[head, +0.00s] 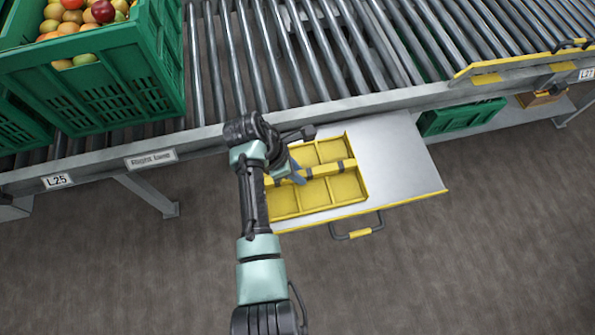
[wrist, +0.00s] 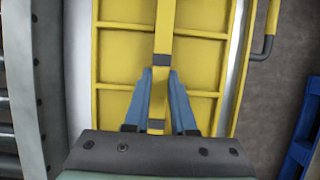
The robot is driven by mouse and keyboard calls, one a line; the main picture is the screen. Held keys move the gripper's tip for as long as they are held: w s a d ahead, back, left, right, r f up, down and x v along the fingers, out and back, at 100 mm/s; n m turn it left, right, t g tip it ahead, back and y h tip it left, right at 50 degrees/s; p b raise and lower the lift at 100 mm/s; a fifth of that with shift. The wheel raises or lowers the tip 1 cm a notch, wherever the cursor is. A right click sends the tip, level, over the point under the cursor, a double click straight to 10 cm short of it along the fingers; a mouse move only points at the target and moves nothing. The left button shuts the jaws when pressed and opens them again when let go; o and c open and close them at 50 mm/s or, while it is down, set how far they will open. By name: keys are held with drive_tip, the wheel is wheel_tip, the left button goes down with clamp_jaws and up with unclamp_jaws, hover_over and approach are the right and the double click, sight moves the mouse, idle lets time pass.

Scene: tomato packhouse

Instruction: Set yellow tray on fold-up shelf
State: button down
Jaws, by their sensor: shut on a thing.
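The yellow tray (head: 346,187) has several compartments and a raised bar handle along its middle. It is over the left part of the grey fold-up shelf (head: 400,160), which sticks out level from the conveyor frame and has a yellow front edge. The tray looks flat and level; I cannot tell if it touches the shelf. My gripper (head: 298,172) is shut on the tray's handle. In the wrist view, the blue fingers (wrist: 160,100) sit on either side of the handle, with the yellow tray (wrist: 120,75) below. My arm hides the tray's left side.
The roller conveyor (head: 290,50) runs behind the shelf. A green crate of fruit (head: 90,85) stands on it at left. Another green crate (head: 460,118) is under the conveyor at right. A handle (head: 358,233) juts from the shelf's front. The shelf's right part is bare.

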drive_tip(key=shift+f, duration=0.1)
drive_tip(key=c, duration=0.7)
unclamp_jaws()
drive_tip(key=shift+c, duration=0.2)
drive_tip(key=p+v, duration=0.4)
drive_tip(key=v, duration=0.8)
